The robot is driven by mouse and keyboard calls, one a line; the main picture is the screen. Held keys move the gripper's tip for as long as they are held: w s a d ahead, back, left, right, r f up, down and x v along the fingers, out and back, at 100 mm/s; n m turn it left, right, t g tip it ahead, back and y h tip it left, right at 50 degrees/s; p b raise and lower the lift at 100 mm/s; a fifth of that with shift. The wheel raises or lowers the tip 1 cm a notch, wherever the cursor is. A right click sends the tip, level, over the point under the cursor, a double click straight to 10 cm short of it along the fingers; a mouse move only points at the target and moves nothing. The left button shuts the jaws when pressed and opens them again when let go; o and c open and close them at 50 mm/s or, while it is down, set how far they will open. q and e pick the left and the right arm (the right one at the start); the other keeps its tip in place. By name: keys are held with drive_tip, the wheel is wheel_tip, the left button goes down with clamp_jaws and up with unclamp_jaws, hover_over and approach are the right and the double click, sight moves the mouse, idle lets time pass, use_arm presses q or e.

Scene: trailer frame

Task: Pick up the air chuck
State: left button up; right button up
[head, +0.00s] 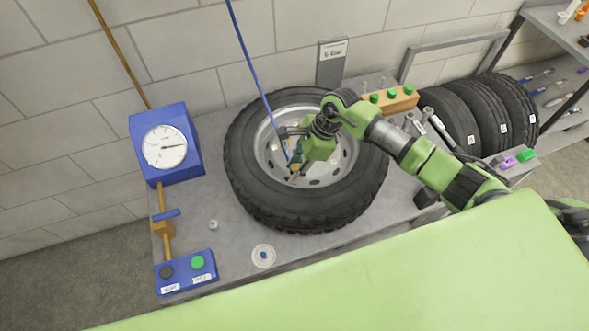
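A large black tire on a silver rim (252,190) lies flat on the grey bench. A thin blue hose (245,50) hangs from above and runs down to the rim, ending beside my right gripper (289,155). A small brass-coloured piece (295,167) shows at the fingers; it may be the air chuck, but it is too small and partly covered to be sure. My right gripper is over the rim's centre, its dark fingers beside the hose end. Whether they are closed on anything is unclear. My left gripper is not in view.
A blue gauge box (165,147) and a blue two-button panel (186,272) stand at the left. A white round dish (263,256) lies in front of the tire. A wooden block with green knobs (390,101) and upright tires (450,120) are at the right.

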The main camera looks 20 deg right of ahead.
clamp_jaws()
drive_tip(key=shift+w+r, duration=0.1)
drive_tip(key=shift+r, duration=0.05)
